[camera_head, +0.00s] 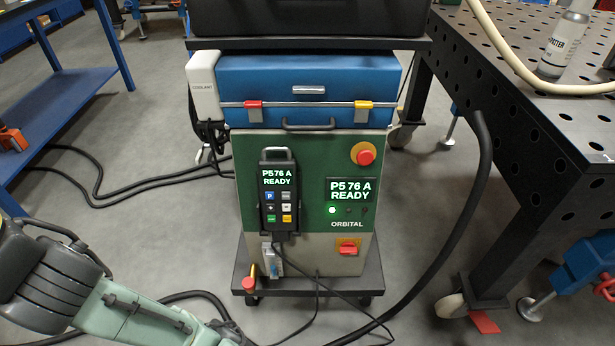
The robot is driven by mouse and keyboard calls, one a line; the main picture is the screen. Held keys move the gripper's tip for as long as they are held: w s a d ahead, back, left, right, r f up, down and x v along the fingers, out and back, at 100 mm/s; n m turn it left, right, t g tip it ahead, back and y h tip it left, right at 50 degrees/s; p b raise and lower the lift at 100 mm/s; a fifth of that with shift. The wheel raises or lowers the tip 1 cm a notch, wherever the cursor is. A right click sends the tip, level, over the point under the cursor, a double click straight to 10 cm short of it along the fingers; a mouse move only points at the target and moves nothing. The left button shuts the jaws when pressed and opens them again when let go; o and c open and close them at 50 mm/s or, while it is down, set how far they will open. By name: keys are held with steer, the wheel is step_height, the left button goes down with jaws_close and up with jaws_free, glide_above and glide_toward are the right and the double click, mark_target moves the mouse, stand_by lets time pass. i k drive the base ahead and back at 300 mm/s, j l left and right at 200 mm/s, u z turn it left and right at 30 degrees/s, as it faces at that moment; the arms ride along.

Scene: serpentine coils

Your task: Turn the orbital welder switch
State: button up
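The orbital welder (310,190) is a green and grey cabinet on a wheeled cart in the middle of the head view. Its switch, a red handle on a yellow plate (348,248), sits low on the right of the front face, below the word ORBITAL. The handle looks roughly horizontal. The welder's display (351,190) reads "P5 76 A READY" with a green light below it. My arm reaches in from the lower left, below and left of the switch and apart from the cabinet. My gripper is out of the frame.
A pendant (279,195) hangs on the cabinet's left front. A red button (364,154) sits at upper right. A blue case (308,88) rests on top. Cables cross the floor in front. A perforated table (540,110) stands right, a blue bench (70,120) left.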

mark_target(347, 248)
steer(key=k+l+z, duration=0.1)
steer(key=z, duration=0.25)
steer(key=k+l+z, duration=0.1)
steer(key=l+z, duration=0.6)
steer(key=k+j, duration=0.05)
steer(key=j, duration=0.05)
